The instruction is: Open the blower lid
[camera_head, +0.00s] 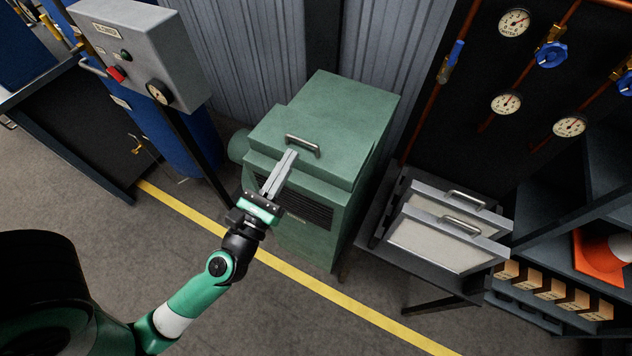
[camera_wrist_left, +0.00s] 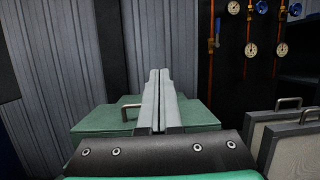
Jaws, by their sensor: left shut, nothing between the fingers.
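The green blower cabinet (camera_head: 345,190) stands on the floor in the middle of the head view. Its lid (camera_head: 290,134) lies closed on top and carries a grey bar handle (camera_head: 303,145). In the left wrist view the lid (camera_wrist_left: 98,121) shows behind the fingers, with part of the handle (camera_wrist_left: 130,112) to their left. My left gripper (camera_head: 291,155) is shut and empty. Its fingertips appear close to the handle, at its left end in the head view. I cannot tell whether they touch it. My right gripper is not in view.
A grey control box (camera_head: 140,50) on a post stands at the left. Two framed filter panels (camera_head: 440,246) with handles rest on a stand at the right. Copper pipes with gauges (camera_head: 506,103) run along the dark panel. Open floor lies in front.

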